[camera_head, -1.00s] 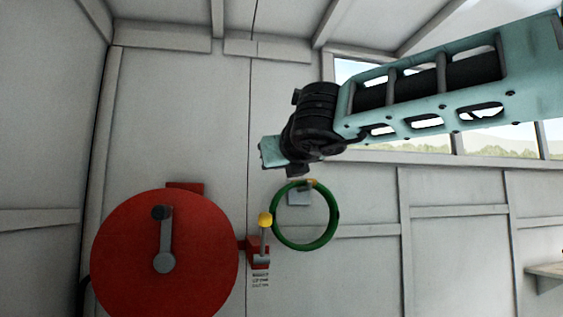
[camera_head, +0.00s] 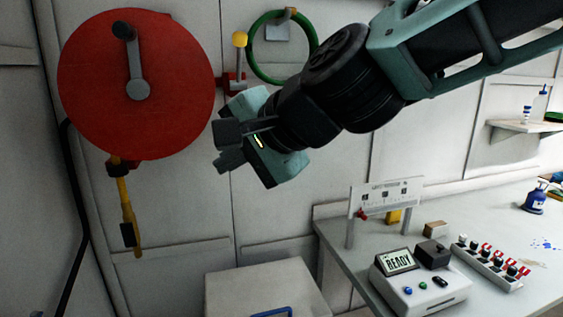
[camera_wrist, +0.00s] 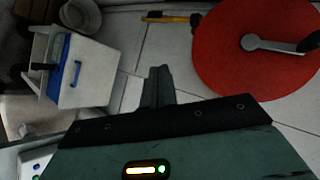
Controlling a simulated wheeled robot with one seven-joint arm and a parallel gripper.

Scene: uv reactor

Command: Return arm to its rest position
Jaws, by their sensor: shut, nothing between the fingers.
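My arm reaches in from the upper right of the head view, and my gripper (camera_head: 226,143) hangs at its end in front of the white wall, just right of and below the red reel's edge. Its fingers are together with nothing between them. In the wrist view my gripper (camera_wrist: 157,88) shows as dark fingers jutting from the teal housing, with nothing in them. The gripper appears clear of the wall and of the bench, though its exact distance to them cannot be told.
A red reel (camera_head: 180,85) with a grey crank hangs on the wall. A yellow-knobbed lever (camera_head: 239,50) and a green ring (camera_head: 252,58) are beside it. A white box (camera_head: 250,285) stands below.

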